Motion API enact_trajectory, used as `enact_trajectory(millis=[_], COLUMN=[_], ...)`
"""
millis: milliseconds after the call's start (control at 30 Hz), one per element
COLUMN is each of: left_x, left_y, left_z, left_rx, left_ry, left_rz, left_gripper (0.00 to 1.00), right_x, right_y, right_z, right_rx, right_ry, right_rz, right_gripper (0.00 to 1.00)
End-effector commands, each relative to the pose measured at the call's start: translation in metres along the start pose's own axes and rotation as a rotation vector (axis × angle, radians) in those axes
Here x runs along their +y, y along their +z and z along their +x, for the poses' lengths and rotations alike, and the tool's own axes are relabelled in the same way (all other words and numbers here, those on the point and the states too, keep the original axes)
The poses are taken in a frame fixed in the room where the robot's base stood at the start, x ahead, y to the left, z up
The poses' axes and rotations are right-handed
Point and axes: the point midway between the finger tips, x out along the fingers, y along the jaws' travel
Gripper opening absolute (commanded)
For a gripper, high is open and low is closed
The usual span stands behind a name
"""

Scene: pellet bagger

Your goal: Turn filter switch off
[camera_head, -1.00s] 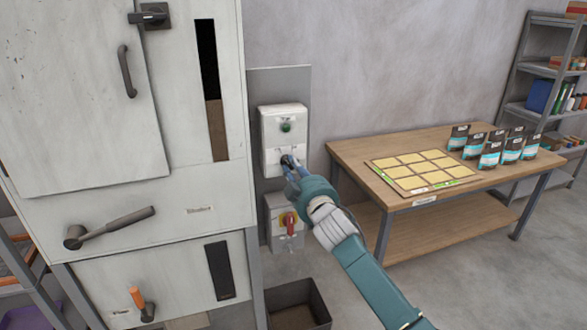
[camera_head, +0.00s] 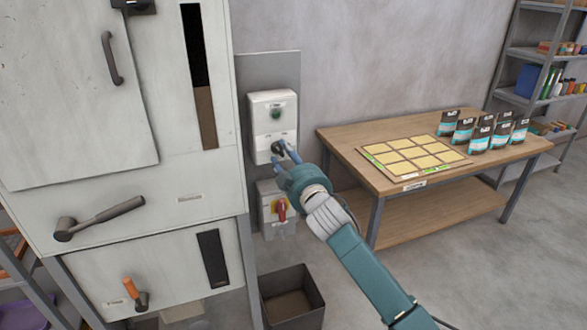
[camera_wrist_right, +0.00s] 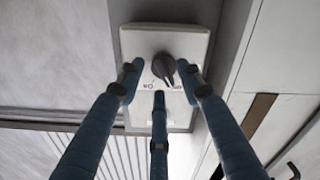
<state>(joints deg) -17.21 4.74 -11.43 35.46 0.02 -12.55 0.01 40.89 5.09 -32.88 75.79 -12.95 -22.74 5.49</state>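My right gripper (camera_head: 284,154) is at the knob, coming from the lower right. In the wrist view, its three fingers (camera_wrist_right: 161,78) are spread around the knob with gaps; I see no clear contact. My left gripper is not in view.
A dark bin (camera_head: 318,296) stands on the floor. The white machine cabinet (camera_head: 215,165) with handles is at left. A wooden table (camera_head: 340,140) with pouches is at right; a shelf (camera_head: 512,98) stands behind.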

Motion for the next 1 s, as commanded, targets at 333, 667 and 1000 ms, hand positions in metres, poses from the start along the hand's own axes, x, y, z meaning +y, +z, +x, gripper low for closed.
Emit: enact_trajectory(millis=[333,667,1000], left_x=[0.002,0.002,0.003], left_y=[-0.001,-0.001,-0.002], left_z=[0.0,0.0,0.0], left_rx=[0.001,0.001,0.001], left_ry=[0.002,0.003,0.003], left_rz=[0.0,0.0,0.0], left_gripper=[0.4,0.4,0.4], right_x=[-0.001,-0.001,0.0], right_y=[0.002,0.001,0.001], right_z=[-0.067,-0.105,-0.107], right_rx=[-0.001,-0.002,-0.002], right_ry=[-0.002,-0.001,-0.001], right_rz=[0.0,-0.001,-0.001], right_gripper=[0.36,0.36,0.36])
